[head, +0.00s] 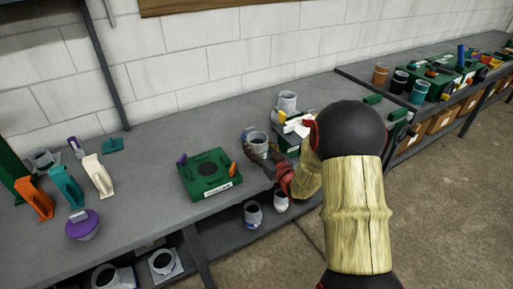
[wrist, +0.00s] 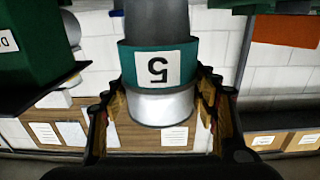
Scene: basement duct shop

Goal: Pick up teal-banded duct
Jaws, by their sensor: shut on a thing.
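The teal-banded duct (wrist: 160,106) is between the two jaws of my gripper (wrist: 160,112) in the wrist view. It has a dark grey upper part, a teal band with a white label showing an upside-down 5, and a silver lower part. My gripper is shut on it, one finger on each side. In the head view my gripper (head: 262,160) is around a grey duct (head: 257,140) with a dark opening, over the bench's front edge area. Its teal band cannot be made out there. My arm hides part of the bench.
A green block (head: 209,175) with a round dark hole stands left of my gripper. Another grey duct (head: 286,102) stands close behind. Orange, teal and white tools (head: 66,187) and a purple-topped piece (head: 82,225) are at the left.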

